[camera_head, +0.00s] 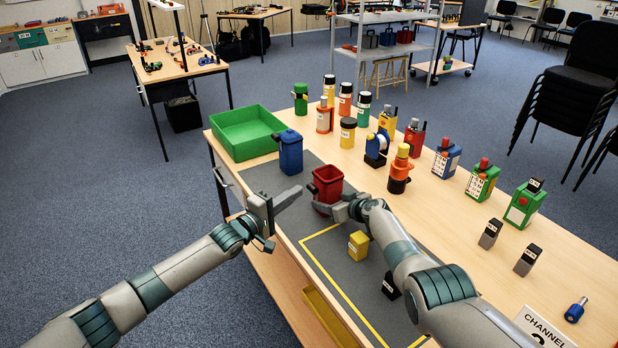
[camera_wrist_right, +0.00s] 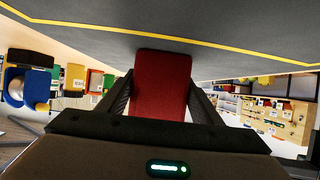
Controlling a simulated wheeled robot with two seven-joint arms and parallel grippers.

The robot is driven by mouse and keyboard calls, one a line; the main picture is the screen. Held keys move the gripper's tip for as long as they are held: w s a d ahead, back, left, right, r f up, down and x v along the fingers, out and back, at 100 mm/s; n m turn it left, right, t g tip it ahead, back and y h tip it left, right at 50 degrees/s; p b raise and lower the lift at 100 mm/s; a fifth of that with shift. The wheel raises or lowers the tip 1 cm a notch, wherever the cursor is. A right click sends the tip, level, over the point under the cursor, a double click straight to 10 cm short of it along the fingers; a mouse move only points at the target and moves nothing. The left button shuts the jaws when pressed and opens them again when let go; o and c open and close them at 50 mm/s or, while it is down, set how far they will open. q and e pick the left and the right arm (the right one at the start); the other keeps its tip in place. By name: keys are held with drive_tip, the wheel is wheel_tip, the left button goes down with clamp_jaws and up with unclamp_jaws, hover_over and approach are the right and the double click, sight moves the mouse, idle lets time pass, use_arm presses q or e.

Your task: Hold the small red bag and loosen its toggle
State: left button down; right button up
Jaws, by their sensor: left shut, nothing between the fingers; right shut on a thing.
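The small red bag (camera_head: 328,182) is upright over the grey mat, in the middle of the head view. My right gripper (camera_head: 333,207) is shut on it from the near side. In the right wrist view the red bag (camera_wrist_right: 162,84) sits between the two dark fingers. My left gripper (camera_head: 283,200) is shut and empty, a short way left of the bag and apart from it. I cannot make out the toggle in either view.
A blue bag (camera_head: 290,152) stands just behind the red one, beside a green tray (camera_head: 246,133). A yellow block (camera_head: 358,245) and a black block (camera_head: 390,286) are on the grey mat (camera_head: 330,262). Several bottles and coloured boxes stand on the table's right side.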

sight(335, 201)
drive_tip(key=o, duration=1.3)
drive_tip(key=shift+c, duration=0.2)
drive_tip(key=shift+p+v, duration=1.9)
drive_tip(key=shift+p, duration=1)
drive_tip(key=shift+p+v, duration=2.2)
drive_tip(key=shift+p, duration=0.5)
drive_tip(key=shift+s+d+r+p, duration=0.15)
drive_tip(key=shift+s+r+p, duration=0.1)
drive_tip(key=shift+s+p, duration=0.1)
drive_tip(key=shift+f, duration=0.1)
